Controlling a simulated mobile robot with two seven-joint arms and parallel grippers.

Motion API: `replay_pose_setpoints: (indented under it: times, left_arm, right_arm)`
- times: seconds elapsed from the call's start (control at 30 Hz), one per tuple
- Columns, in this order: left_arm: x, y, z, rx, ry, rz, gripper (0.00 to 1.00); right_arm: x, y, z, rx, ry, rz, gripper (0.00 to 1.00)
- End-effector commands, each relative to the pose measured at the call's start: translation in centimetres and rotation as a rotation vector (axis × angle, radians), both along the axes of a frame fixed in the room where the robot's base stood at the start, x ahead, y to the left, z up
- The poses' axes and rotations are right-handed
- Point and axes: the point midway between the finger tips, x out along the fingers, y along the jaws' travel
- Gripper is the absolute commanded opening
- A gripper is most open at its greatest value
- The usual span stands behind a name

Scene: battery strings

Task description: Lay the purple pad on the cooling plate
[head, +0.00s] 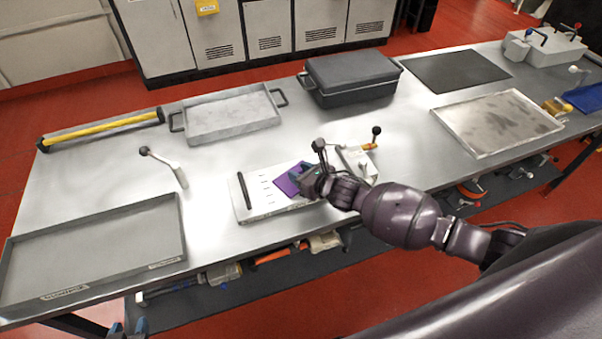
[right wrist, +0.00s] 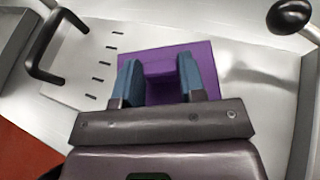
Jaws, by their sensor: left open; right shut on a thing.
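The purple pad (head: 287,184) is a flat square at the middle of the table in the head view; it also shows in the right wrist view (right wrist: 203,62). My right gripper (head: 305,178) is shut on the pad's raised purple block, between blue fingers (right wrist: 161,80). The pad lies over the right part of a pale plate (head: 255,207) with dark slots and a black bar handle, which looks like the cooling plate (right wrist: 75,80). Whether the pad touches it, I cannot tell. My left gripper (head: 129,328) shows only its blue tips at the bottom left edge, open and away from the pad.
A clamp with black knobs (head: 357,163) stands just right of the plate. A lever (head: 165,165) stands to the left. Grey trays (head: 184,225), (head: 232,117), a black case (head: 350,78) and a metal tray (head: 440,110) surround it. Table between them is bare.

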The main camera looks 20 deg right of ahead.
Motion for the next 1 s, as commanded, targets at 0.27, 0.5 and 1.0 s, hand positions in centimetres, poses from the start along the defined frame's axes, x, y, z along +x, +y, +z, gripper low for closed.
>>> replay_pose_setpoints:
  times: [0.27,0.5,1.0]
  left_arm:
    - [0.11,0.01,0.07,0.001,-0.004,-0.001,0.43]
    - [0.09,0.02,-0.04,0.001,-0.003,-0.001,0.43]
    - [-0.35,0.10,-0.02,0.001,0.006,0.001,0.43]
  right_arm:
    - [0.02,-0.01,-0.06,0.000,-0.001,0.000,0.13]
    - [0.00,-0.02,-0.26,-0.001,0.000,0.000,0.59]
    - [-0.88,-0.55,0.47,-0.003,0.000,0.000,0.63]
